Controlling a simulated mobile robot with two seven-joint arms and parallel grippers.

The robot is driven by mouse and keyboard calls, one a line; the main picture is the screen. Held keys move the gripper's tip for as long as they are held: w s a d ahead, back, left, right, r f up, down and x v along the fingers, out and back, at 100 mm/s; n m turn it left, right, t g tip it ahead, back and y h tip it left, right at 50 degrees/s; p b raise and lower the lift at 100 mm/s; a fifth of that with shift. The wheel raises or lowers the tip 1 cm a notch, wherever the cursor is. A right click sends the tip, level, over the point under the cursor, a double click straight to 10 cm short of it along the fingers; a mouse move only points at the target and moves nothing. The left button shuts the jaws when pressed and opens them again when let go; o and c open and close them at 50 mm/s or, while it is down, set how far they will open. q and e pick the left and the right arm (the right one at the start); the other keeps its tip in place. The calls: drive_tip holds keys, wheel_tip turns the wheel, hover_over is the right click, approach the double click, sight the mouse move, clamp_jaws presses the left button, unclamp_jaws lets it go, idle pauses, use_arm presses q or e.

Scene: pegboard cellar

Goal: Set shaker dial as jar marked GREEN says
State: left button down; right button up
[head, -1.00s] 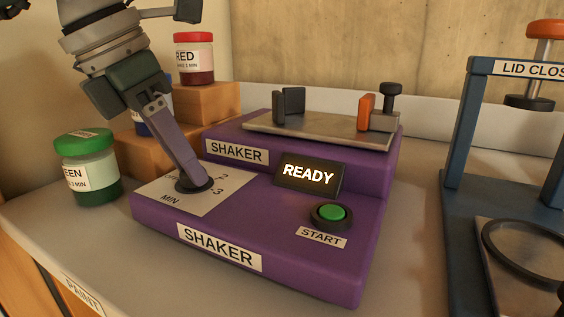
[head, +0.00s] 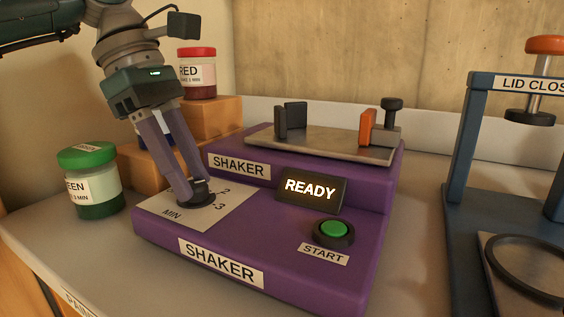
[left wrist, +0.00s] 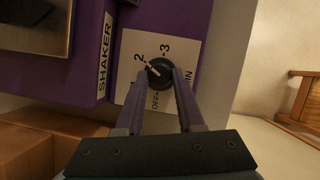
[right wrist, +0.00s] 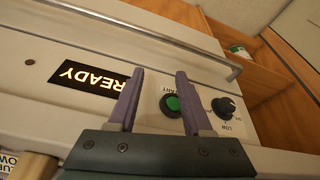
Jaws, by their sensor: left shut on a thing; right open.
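The purple shaker (head: 290,255) stands on the bench, its display (head: 311,189) reading READY. Its black dial (head: 200,188) sits on a white plate marked in MIN. In the left wrist view the dial (left wrist: 159,73) shows a pale pointer line aimed near 2; OFF, 1 and 3 lie around it. My left gripper (head: 190,192) is shut on the dial; its fingers also show in the left wrist view (left wrist: 162,82). My right gripper (right wrist: 160,76) is open and empty.
The shaker's green START button (head: 334,230) is right of the dial. A red-lidded jar (head: 197,72) stands on an orange block (head: 209,108). A blue press frame (head: 459,150) stands at right. Under my right gripper is another panel with a READY display (right wrist: 90,80) and knob (right wrist: 224,107).

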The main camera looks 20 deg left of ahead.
use_arm(q)
drive_tip(key=m, duration=0.2)
drive_tip(key=m+g, duration=0.2)
drive_tip(key=m, duration=0.1)
drive_tip(key=shift+w+f+m+b, duration=0.1)
drive_tip(key=shift+w+m+b, duration=0.2)
drive_tip(key=shift+w+m+g+y+b, duration=0.15)
drive_tip(key=shift+m+g+y+b, duration=0.4)
drive_tip(key=shift+m, duration=1.75)
drive_tip(key=shift+g, duration=0.35)
drive_tip(key=c, duration=0.5)
unclamp_jaws()
drive_tip(key=shift+c, duration=0.2)
drive_tip(key=shift+d, duration=0.1)
